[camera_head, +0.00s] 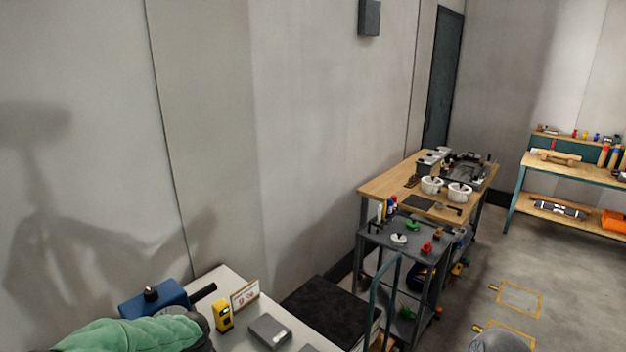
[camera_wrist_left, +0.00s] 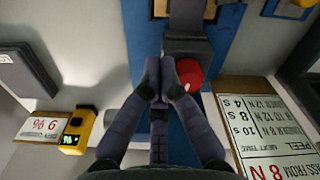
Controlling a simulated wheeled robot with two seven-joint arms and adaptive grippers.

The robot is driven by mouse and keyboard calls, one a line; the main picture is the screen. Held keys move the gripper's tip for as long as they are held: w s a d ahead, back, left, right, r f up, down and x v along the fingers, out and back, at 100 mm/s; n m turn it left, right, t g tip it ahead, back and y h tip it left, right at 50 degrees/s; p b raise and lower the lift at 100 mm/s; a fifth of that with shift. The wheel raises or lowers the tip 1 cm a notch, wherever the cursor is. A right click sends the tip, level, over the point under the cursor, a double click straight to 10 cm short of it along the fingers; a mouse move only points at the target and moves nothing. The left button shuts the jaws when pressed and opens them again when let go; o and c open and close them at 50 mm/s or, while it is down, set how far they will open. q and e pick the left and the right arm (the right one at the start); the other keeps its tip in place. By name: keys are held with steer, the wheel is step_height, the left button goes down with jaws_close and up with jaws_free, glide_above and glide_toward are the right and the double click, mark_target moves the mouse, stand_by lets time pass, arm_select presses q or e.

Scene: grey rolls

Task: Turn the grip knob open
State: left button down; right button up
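A blue device (camera_head: 155,298) with a black knob on top and a black handle stands on the white table at the lower left of the head view. In the left wrist view its blue body (camera_wrist_left: 145,25) runs up the middle, with a dark grey block (camera_wrist_left: 190,48) on it. A round red knob (camera_wrist_left: 189,72) sits at that block; I cannot tell if it is the grip knob. My left gripper (camera_wrist_left: 161,76) has its fingertips together, just left of the red knob, whose edge the right finger overlaps. Nothing shows between the tips. My right gripper is out of view.
A yellow meter (camera_head: 223,314), a small sign (camera_head: 245,296) and a grey box (camera_head: 270,331) stand near the device. A printed board (camera_wrist_left: 265,125) lies right of the fingers in the wrist view. A grey cart (camera_head: 385,240) and wooden workbench (camera_head: 385,186) stand farther right.

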arm_select(q)
step_height(320, 180, up, 6)
steer(key=p, duration=0.3)
steer(key=shift+f, duration=0.2)
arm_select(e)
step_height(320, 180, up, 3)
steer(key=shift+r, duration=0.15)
